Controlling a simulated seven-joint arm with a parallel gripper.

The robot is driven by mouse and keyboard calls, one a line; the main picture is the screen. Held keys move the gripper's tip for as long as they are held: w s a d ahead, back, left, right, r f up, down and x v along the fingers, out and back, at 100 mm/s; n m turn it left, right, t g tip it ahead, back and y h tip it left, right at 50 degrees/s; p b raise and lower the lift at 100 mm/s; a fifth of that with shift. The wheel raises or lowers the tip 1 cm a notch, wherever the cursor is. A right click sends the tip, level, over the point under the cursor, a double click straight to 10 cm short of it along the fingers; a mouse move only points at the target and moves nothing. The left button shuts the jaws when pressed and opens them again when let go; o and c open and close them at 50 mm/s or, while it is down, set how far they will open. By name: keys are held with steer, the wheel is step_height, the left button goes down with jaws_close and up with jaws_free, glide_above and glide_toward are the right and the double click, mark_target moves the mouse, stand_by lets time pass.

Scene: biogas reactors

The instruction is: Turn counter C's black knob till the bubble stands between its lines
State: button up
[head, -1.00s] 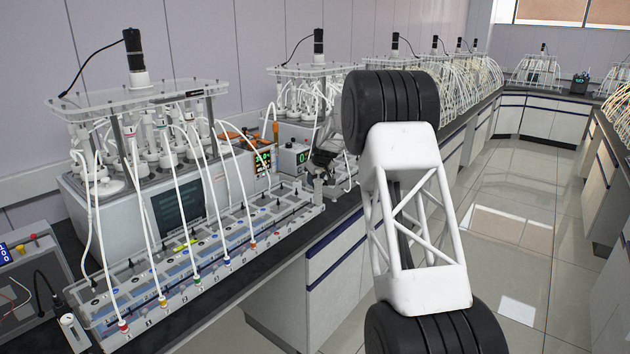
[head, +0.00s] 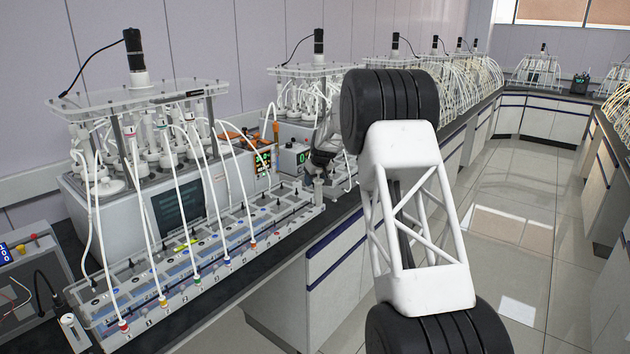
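The long grey counter bank (head: 145,326) lies along the bench front, with white hoses plugged in along its near edge. Its letters are too small to read, so I cannot tell which counter is C. Its black knob and the bubble with its lines cannot be made out. My gripper (head: 319,172) is at the far right end of the bank, close to a small grey upright part (head: 318,188). It is small and dark at this distance. I cannot tell whether it touches anything or whether its fingers are apart.
A reactor unit with a dark screen (head: 180,208) and clear top plate (head: 140,100) stands behind the bank. The aisle floor (head: 515,240) at right is clear.

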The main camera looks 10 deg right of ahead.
steer(key=v, duration=0.7)
steer(key=shift+r, duration=0.35)
steer(key=shift+s, duration=0.15)
stand_by(0.4)
